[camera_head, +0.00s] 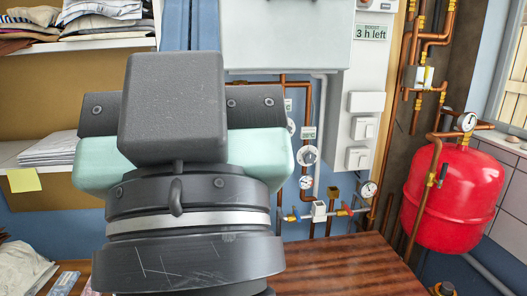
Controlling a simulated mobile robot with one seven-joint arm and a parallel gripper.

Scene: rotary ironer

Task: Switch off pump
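The back of my arm's end (190,215) fills the left middle of the head view, with a dark block and mint-green parts. The fingertips are hidden, so I cannot tell whether my gripper is open or shut. No label clearly names the pump. A small white box (319,211) sits lower on the pipes, between blue and red handles. Two white rocker switches, an upper one (363,128) and a lower one (357,158), are on the wall to the right. Their positions are too small to read.
A white cabinet (285,35) hangs above the pipes. A red tank (453,197) and copper pipes stand at right. A wooden tabletop (345,268) is clear in front. Shelves with folded cloth (100,22) are at left.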

